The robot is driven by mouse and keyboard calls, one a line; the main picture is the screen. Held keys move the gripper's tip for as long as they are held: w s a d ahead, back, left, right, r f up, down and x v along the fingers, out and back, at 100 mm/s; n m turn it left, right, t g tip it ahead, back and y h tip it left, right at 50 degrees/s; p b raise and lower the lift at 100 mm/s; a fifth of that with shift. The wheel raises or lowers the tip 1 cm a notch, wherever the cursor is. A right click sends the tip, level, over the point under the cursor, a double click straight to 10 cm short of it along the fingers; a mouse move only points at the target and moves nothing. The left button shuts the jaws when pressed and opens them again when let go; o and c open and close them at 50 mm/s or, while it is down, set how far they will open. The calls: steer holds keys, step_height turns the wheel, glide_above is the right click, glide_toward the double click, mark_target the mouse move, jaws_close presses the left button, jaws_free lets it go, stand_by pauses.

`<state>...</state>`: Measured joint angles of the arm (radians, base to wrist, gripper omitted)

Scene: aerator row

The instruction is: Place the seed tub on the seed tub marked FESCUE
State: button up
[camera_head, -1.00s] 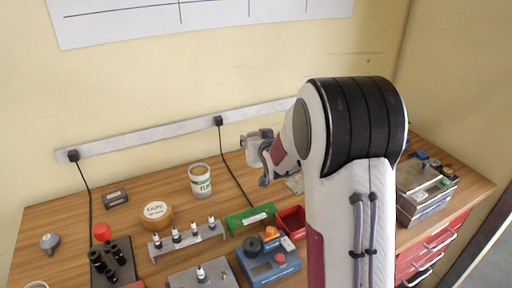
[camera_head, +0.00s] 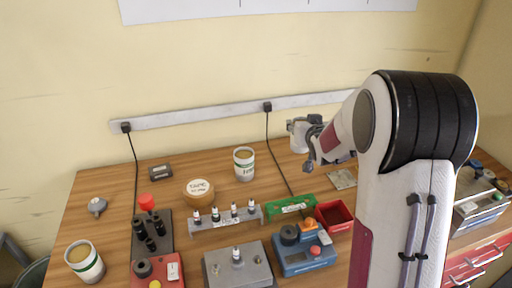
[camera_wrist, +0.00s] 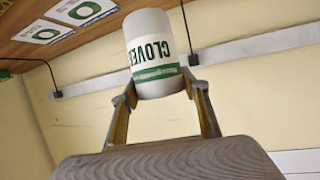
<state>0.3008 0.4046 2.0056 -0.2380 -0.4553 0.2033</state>
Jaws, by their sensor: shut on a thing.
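My gripper (camera_head: 311,150) is shut on a white seed tub (camera_head: 298,137). In the wrist view this tub (camera_wrist: 152,55) reads CLOVER, with a green band, and sits between the two fingers (camera_wrist: 160,92). It is held above the back of the bench, right of a standing white tub (camera_head: 244,165) with dark lettering too small to read for certain. Another white tub (camera_head: 87,265) with a green band stands at the front left; its lettering is not readable. Both standing tubs show tan contents. I cannot tell which is marked FESCUE.
A round tan container (camera_head: 199,192) and a rack of small bottles (camera_head: 226,219) are near the middle tub. A green box (camera_head: 291,207), red bin (camera_head: 335,217) and blue device (camera_head: 303,258) stand in front. A black cable (camera_head: 279,165) runs down behind the middle tub's right side.

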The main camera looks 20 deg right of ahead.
steer(key=shift+n+y, duration=0.8)
steer(key=shift+y, duration=0.1)
steer(key=shift+w+a+r, duration=0.5)
steer(key=shift+w+r, duration=0.2)
steer(key=shift+r, duration=0.15)
steer(key=shift+w+a+r, duration=0.5)
steer(key=shift+w+r, duration=0.15)
steer(key=shift+r, duration=0.2)
steer(key=w+a+r+n+g+y, duration=0.1)
steer(key=w+a+r+n+y, duration=0.2)
steer(key=a+r+n+y, duration=0.6)
steer(key=s+a+f+m+g, duration=0.1)
steer(key=s+a+f, duration=0.1)
steer(key=a, duration=0.4)
steer(key=shift+s+a+f, duration=0.3)
steer(key=shift+s+a, duration=0.1)
step_height(320, 180, down, 6)
steer(key=shift+f, duration=0.15)
steer(key=shift+f, duration=1.85)
